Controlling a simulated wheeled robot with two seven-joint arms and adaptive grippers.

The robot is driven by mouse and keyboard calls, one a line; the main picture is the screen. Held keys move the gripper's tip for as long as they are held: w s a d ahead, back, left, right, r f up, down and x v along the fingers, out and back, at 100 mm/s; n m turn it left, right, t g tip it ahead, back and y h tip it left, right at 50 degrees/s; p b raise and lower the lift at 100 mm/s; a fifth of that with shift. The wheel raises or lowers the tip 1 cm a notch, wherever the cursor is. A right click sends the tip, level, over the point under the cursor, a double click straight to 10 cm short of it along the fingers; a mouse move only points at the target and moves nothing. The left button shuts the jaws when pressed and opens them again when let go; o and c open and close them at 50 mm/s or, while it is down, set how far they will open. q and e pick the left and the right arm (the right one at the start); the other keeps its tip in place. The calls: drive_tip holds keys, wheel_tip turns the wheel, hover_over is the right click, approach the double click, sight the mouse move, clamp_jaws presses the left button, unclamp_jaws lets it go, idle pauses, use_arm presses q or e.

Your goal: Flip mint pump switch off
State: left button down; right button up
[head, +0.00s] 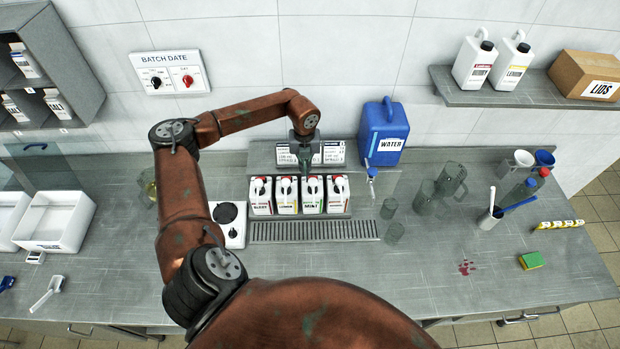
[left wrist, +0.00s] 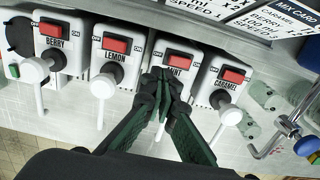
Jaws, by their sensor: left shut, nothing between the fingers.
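The mint pump (head: 311,197) is a white box in the row of four-flavour dispensers, between lemon and caramel. In the left wrist view its red rocker switch (left wrist: 179,61) sits above the MINT label, with ON and OFF marks beside it. I cannot tell which side of the rocker is pressed. My left gripper (head: 305,168) is over the mint pump. In the left wrist view its dark green fingers (left wrist: 163,79) are shut and empty, tips just below and left of the switch. They hide part of the label and spout. Contact cannot be told. My right gripper is out of view.
The berry (left wrist: 61,38), lemon (left wrist: 116,47) and caramel (left wrist: 231,80) pumps stand close on either side. A sign board (head: 330,153) is behind them, with a blue water container (head: 384,130) to the right. A drip grate (head: 314,231) lies in front.

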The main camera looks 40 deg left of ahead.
sight(309, 177)
use_arm(q)
drive_tip(key=w, duration=0.1)
drive_tip(key=w+f, duration=0.1)
drive_tip(key=shift+w+d+f, duration=0.2)
drive_tip(key=shift+w, duration=0.2)
drive_tip(key=shift+w+f, duration=0.1)
drive_tip(key=shift+w, duration=0.15)
drive_tip(key=shift+s+a+r, duration=0.1)
drive_tip(key=shift+s+r, duration=0.1)
drive_tip(key=shift+s, duration=0.3)
drive_tip(key=shift+s+r, duration=0.2)
drive_tip(key=shift+s, duration=0.25)
drive_tip(key=shift+w+f, duration=0.4)
drive_tip(key=shift+w, duration=0.05)
drive_tip(key=shift+s, duration=0.3)
drive_tip(key=shift+w+f+b, duration=0.2)
drive_tip(key=shift+f+b, duration=0.1)
drive_tip(key=shift+b, duration=0.05)
drive_tip(key=shift+f, duration=0.3)
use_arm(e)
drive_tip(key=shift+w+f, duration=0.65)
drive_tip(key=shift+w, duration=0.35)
